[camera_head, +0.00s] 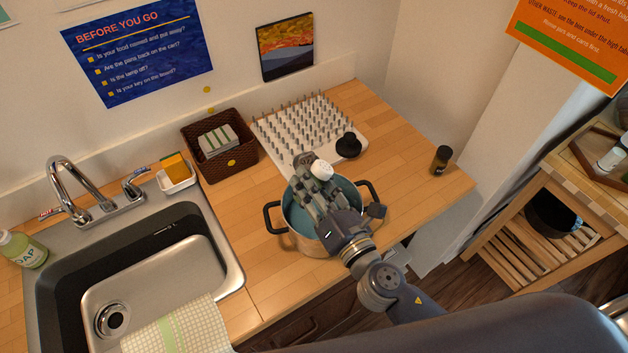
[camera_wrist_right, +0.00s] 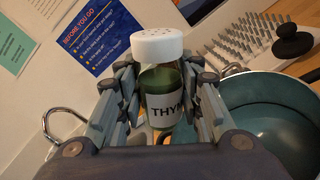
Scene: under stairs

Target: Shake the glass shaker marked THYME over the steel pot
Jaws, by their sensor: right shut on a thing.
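The glass shaker marked THYME (camera_wrist_right: 163,92) has a white cap and green contents. My right gripper (camera_wrist_right: 163,100) is shut on it and holds it upright in the right wrist view. In the head view the shaker's white cap (camera_head: 321,169) shows at the fingers of my right gripper (camera_head: 312,182), above the steel pot. The steel pot (camera_head: 302,241) has black handles and a teal inside, and stands on the wooden counter. The arm hides part of it. The pot's teal inside (camera_wrist_right: 270,110) also shows right of the shaker in the right wrist view. My left gripper is not in view.
A white peg rack (camera_head: 275,135) with a black knob-like object (camera_head: 349,146) stands behind the pot. A brown basket (camera_head: 228,168) is at the back left, a sink (camera_head: 150,285) at the left. A dark bottle (camera_head: 440,160) stands near the right edge. Counter is clear between bottle and pot.

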